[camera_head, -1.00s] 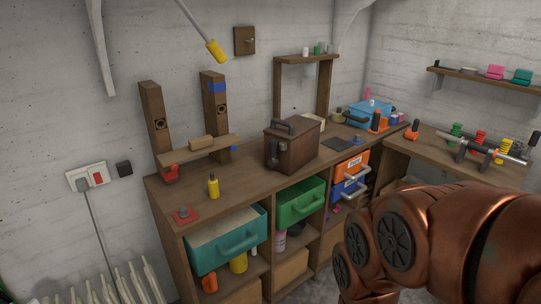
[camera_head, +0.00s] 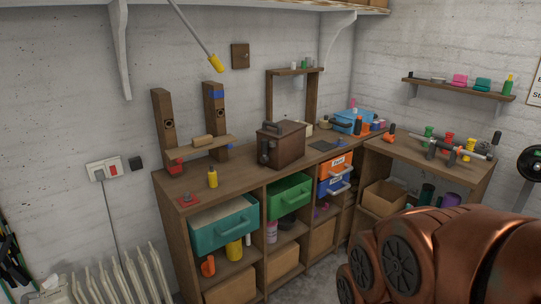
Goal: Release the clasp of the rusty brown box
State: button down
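The rusty brown box (camera_head: 284,149) stands upright on the wooden workbench (camera_head: 232,174), near its middle. It has a dark handle on top. A greyish clasp (camera_head: 265,150) shows on its narrow left-facing side; it is too small to tell whether it is fastened. The lid looks shut. My copper-coloured arm fills the lower right of the head view, well apart from the box. My gripper is not in view.
A teal drawer (camera_head: 223,226) and a green drawer (camera_head: 289,196) jut out under the benchtop. A radiator (camera_head: 120,281) stands at lower left.

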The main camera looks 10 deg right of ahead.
aim_at(265, 158)
jog(key=u, duration=0.45)
jog(key=i, duration=1.3)
